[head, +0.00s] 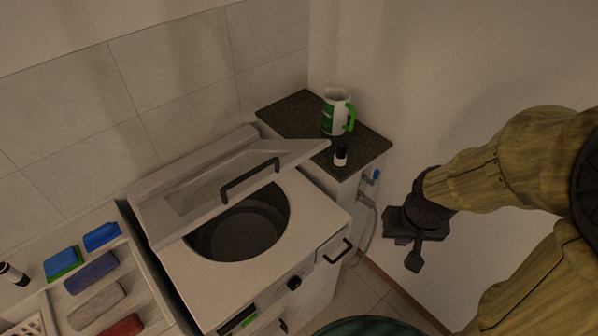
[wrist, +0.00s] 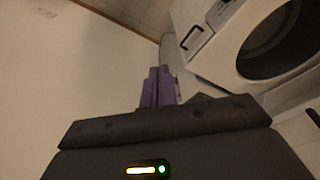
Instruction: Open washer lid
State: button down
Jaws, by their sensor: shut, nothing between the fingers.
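The white washer (head: 310,235) stands left of centre in the head view. Its lid (head: 210,182) is raised and tilted up from the top, with a dark handle (head: 250,180) on it. The round drum opening (head: 240,235) shows below the lid. My gripper (head: 414,264) is to the right of the washer, in front of the wall, apart from the lid. Its fingers are together and empty; they also show in the wrist view (wrist: 158,76). The washer (wrist: 215,55) and its opening (wrist: 272,42) show at the upper right of the wrist view; the lid is not clearly visible there.
A dark counter (head: 295,118) behind the washer holds a white and green jug (head: 334,112) and a small dark and white bottle (head: 340,156). A rack (head: 75,290) with coloured blocks stands at left. Open space lies between my gripper and the washer.

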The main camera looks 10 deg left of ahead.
notch_tip(320, 180, down, 13)
jog(key=s+d+n+g+h+b, duration=0.2)
jog(key=d+n+g+h+b, duration=0.15)
jog(key=n+h+b, duration=0.8)
jog(key=w+a+n+t+h+b, duration=0.35)
jog(key=w+a+n+t, duration=1)
jog(key=n, duration=0.55)
jog(key=s+a+n+t+y+b, duration=0.1)
jog(key=s+a+n+t+y, duration=0.1)
jog(key=a+n+t+y, duration=0.8)
jog(key=a+n+t, duration=0.2)
jog(key=a, duration=0.2)
jog(key=shift+s+a+f+y, duration=0.2)
jog(key=shift+f+y, duration=0.05)
jog(key=shift+y, duration=0.15)
